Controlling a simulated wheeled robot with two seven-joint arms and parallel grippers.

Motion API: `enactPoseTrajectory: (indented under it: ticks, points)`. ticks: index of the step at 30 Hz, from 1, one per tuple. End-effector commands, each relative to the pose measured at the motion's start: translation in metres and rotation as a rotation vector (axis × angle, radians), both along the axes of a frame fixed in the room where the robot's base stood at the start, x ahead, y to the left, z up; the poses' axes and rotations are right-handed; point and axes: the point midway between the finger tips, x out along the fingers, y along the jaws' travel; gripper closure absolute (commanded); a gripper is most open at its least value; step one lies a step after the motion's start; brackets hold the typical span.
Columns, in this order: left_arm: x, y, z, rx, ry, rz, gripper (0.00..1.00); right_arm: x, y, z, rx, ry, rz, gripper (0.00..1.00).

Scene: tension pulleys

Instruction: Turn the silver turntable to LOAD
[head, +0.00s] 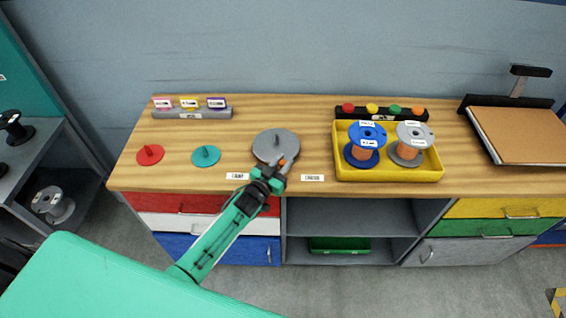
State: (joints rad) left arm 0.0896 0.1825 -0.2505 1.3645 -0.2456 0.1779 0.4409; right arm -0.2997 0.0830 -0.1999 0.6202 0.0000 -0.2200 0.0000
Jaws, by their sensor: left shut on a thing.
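The silver turntable (267,146) is a round grey disc near the front middle of the wooden counter, with a grey upright post at its centre. A small orange-tipped peg shows at its front right edge. My left gripper (279,168) reaches in from the front and is shut at this edge, on what looks like the peg; the fingers partly hide the contact. Two white labels lie on the counter's front edge, a left label (237,176) and a right label (312,178); their print is too small to read surely. My right gripper is out of view.
A red disc (150,155) and a teal disc (206,156) with posts stand to the left. A yellow tray (388,174) with a blue spool (367,135) and a grey spool (411,138) stands to the right. Racks line the back. Drawers and open shelves are below.

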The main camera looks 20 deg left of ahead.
Motion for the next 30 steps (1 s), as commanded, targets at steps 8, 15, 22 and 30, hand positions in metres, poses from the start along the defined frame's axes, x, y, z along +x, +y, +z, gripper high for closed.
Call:
enactPoseTrajectory:
  ticks: [8, 15, 22, 30]
  points:
    - [-0.004, 0.011, 0.003, 0.007, -0.006, -0.112, 1.0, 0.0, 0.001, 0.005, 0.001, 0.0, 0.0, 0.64]
    - [-0.008, 0.022, 0.002, 0.003, -0.006, -0.209, 1.0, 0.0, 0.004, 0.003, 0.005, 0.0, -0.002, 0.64]
    - [-0.01, 0.026, 0.002, 0.001, -0.001, -0.244, 1.0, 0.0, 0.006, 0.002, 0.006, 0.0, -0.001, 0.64]
    - [-0.01, 0.027, 0.001, 0.0, -0.001, -0.243, 1.0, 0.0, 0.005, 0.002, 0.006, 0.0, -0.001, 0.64]
